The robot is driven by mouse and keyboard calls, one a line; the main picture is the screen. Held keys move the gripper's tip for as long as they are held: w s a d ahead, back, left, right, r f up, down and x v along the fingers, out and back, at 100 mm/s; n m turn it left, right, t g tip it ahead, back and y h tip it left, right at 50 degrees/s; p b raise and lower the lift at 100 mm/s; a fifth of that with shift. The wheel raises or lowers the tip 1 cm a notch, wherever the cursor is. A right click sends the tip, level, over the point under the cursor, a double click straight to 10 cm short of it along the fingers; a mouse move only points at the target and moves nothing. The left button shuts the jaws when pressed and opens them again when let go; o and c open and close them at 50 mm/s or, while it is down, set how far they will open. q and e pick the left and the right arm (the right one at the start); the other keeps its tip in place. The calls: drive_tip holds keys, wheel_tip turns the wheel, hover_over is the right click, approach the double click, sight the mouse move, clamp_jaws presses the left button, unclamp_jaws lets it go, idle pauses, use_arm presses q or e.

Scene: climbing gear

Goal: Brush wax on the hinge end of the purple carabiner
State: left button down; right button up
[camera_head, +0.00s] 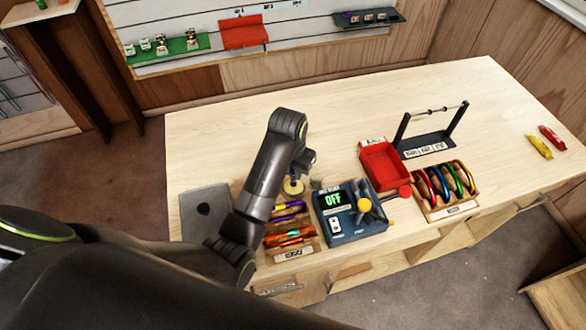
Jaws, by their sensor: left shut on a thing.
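The purple carabiner (289,208) lies at the back of a wooden tray (292,254), with orange and red gear in front of it. My left arm reaches over the tray from the left. My left gripper (301,168) is beyond the purple carabiner, small and partly hidden by its own wrist. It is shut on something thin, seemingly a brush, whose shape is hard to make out. A round yellowish thing (292,187), perhaps the wax, is just below the gripper; I cannot tell whether they touch. My right gripper is out of view.
A blue device (335,221) reading OFF, with a yellow knob, stands right of the tray. Farther right are a red bin (384,165), a rack of coloured carabiners (446,208) and a black stand (425,142). A grey plate (200,213) lies left. The table's back is clear.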

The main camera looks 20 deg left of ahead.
use_arm(q)
drive_tip(key=shift+f, duration=0.6)
idle(1.4)
drive_tip(key=shift+r, duration=3.6)
drive_tip(key=shift+s+f, duration=0.1)
